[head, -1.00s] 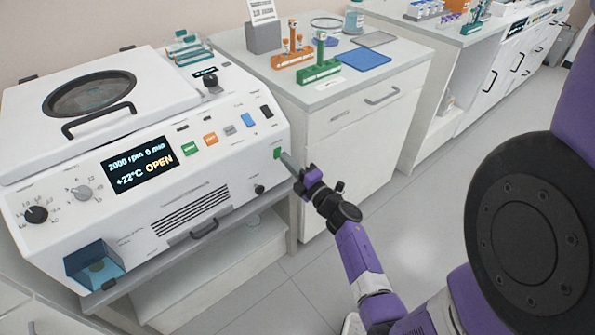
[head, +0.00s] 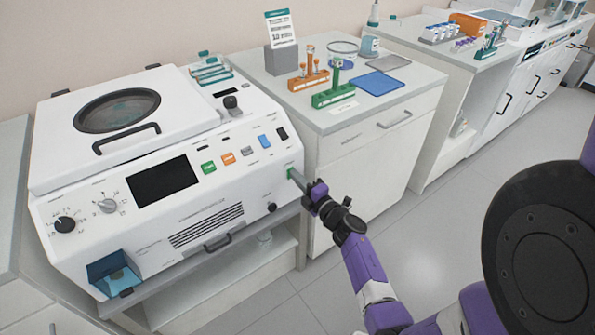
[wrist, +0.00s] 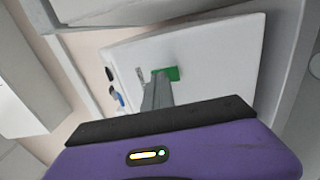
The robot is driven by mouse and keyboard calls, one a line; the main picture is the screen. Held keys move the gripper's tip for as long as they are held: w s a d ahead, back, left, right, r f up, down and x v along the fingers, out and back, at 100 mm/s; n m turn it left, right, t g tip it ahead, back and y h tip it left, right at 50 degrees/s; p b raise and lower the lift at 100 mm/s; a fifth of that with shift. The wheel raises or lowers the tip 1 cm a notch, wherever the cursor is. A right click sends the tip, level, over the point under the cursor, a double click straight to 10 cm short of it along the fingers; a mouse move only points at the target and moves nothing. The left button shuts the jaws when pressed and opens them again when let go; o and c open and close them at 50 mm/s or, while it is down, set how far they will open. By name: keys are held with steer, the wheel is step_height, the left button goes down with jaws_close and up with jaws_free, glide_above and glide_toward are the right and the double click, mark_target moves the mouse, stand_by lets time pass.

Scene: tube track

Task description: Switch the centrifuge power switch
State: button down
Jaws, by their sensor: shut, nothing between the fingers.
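The white centrifuge (head: 185,225) stands at the left in the head view. Its lid is down and its display (head: 165,181) is dark. The green power switch (head: 290,172) is at the right end of the front panel; it also shows in the wrist view (wrist: 172,73), partly hidden by my fingers. My gripper (head: 296,177) is shut and empty, with its fingertips at the green switch. In the wrist view my gripper (wrist: 158,80) overlaps the switch's left part; I cannot tell whether it touches.
Green (head: 208,167) and orange (head: 228,158) buttons, a blue switch (head: 264,141) and knobs (head: 66,224) sit on the same panel. A cabinet (head: 365,155) to the right carries tube racks (head: 335,97) and a blue mat (head: 379,84). The floor in front is clear.

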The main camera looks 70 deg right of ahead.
steer(key=shift+w+d+r+p, duration=0.1)
steer(key=shift+w+r+p, duration=0.1)
steer(key=shift+r+p, duration=0.3)
steer(key=shift+w+d+r+p, duration=0.15)
steer(key=shift+r+p, duration=0.2)
steer(key=shift+p, duration=0.2)
steer(key=f+v, duration=0.1)
steer(key=v, duration=0.7)
steer(key=shift+s+a, duration=0.2)
steer(key=shift+s, duration=0.05)
steer(key=shift+f, duration=0.1)
